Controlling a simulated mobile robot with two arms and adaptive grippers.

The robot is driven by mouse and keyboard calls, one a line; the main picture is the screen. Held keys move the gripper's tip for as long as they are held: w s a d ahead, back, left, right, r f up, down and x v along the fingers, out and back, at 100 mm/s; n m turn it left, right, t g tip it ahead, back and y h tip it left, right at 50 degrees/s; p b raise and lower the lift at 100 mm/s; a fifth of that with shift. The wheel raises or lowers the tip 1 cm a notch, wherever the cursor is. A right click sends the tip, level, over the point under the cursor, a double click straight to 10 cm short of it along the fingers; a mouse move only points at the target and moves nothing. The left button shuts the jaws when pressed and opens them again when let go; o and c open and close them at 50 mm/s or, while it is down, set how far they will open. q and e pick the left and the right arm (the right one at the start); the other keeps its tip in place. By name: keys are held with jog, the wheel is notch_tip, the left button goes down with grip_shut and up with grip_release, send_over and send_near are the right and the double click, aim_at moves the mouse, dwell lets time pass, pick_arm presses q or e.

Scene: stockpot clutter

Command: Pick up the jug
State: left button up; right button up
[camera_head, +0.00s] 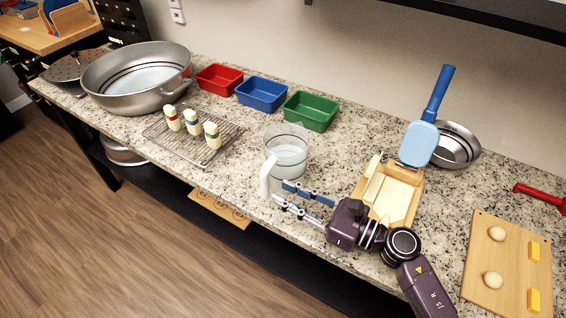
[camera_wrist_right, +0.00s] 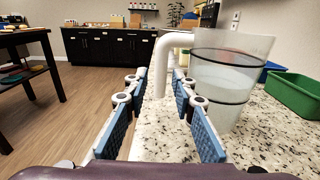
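The jug (camera_head: 287,156) is clear, with dark bands and a white handle, and stands upright on the speckled counter. Its white handle (camera_head: 267,177) points toward the front edge. My right gripper (camera_head: 279,191) is just in front of the handle, with its fingers open and spread. In the right wrist view the jug (camera_wrist_right: 223,80) stands right of centre. Its handle (camera_wrist_right: 162,58) shows beyond and between the blue-padded fingers (camera_wrist_right: 158,88). I cannot tell for sure whether a finger touches it. My left gripper is not in view.
Red (camera_head: 219,78), blue (camera_head: 262,94) and green (camera_head: 311,110) bins stand behind the jug. A wire rack (camera_head: 190,150) with three shakers is to its left, beyond it a large stockpot (camera_head: 137,82). A wooden box (camera_head: 408,205) is close on the right, with a cutting board (camera_head: 508,265) farther right.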

aim_at(265, 182)
jog(key=shift+p+x, duration=0.3)
jog(key=shift+x, duration=0.65)
jog(key=p+x, duration=0.1)
jog(key=x, duration=0.3)
jog(key=shift+w+p, duration=0.15)
jog(key=shift+p, duration=0.25)
jog(key=shift+w+a, duration=0.15)
jog(key=shift+a, duration=0.2)
jog(key=shift+f, duration=0.1)
jog(key=shift+d, duration=0.1)
grip_shut()
